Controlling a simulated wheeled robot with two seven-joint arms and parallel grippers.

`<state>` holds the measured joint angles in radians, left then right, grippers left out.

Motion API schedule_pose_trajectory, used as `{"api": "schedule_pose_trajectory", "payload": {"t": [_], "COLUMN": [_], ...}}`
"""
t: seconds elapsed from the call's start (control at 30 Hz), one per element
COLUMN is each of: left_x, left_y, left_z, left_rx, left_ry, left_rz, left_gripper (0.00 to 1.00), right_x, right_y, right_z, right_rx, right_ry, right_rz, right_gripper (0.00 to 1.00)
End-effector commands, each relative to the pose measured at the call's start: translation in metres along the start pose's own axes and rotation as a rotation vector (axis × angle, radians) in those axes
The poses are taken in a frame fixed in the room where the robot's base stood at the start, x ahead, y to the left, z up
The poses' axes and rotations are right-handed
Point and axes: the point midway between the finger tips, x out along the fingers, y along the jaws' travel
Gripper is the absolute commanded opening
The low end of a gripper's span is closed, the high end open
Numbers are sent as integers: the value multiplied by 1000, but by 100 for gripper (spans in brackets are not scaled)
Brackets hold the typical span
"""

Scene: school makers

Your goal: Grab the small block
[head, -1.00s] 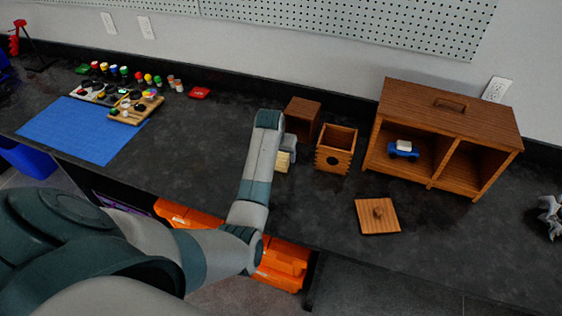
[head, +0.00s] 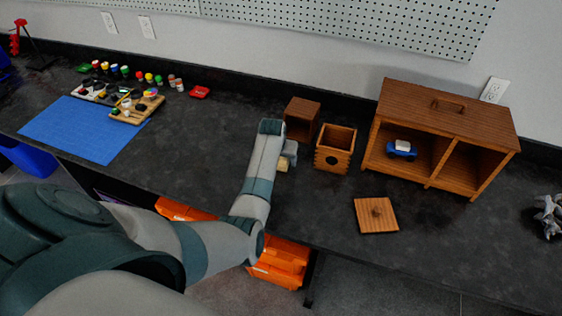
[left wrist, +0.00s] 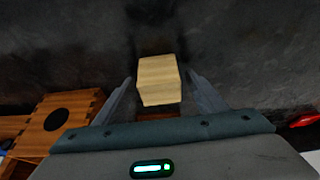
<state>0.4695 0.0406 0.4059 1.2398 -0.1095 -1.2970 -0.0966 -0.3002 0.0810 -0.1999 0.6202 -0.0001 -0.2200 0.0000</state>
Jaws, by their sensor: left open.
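The small block (left wrist: 158,80) is pale wood. In the left wrist view it sits between the two open fingers of my left gripper (left wrist: 163,92), with a gap visible on the right side. In the head view only a small part of the block (head: 283,163) shows beside my left gripper (head: 289,154), to the left of an open-topped wooden box. My left forearm hides much of that spot. My right gripper is in neither view.
The open-topped wooden box (head: 335,150) with a round hole stands close right of my left gripper. Another brown box (head: 302,119) is behind it. A wooden cabinet (head: 450,115) holding a blue toy car (head: 401,151) and a square lid (head: 376,215) are farther right.

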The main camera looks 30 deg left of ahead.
Motion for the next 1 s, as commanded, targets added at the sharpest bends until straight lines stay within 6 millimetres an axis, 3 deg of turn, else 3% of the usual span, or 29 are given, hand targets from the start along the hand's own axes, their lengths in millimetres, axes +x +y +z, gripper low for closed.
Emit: {"api": "schedule_pose_trajectory", "payload": {"t": [0.07, 0.23, 0.67, 1.0], "left_x": [0, 0, -5, -45], "left_y": [0, 0, 0, 0], "left_z": [0, 0, -3, -20], "left_rx": [0, 0, 0, 0], "left_ry": [0, 0, 2, 6], "left_rz": [0, 0, 0, 0], "left_gripper": [60, 20, 20, 20], "right_x": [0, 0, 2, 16], "right_y": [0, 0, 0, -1], "right_z": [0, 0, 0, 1], "right_rx": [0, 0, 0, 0], "right_ry": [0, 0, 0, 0], "right_rz": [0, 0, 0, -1], "right_gripper": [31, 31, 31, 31]}}
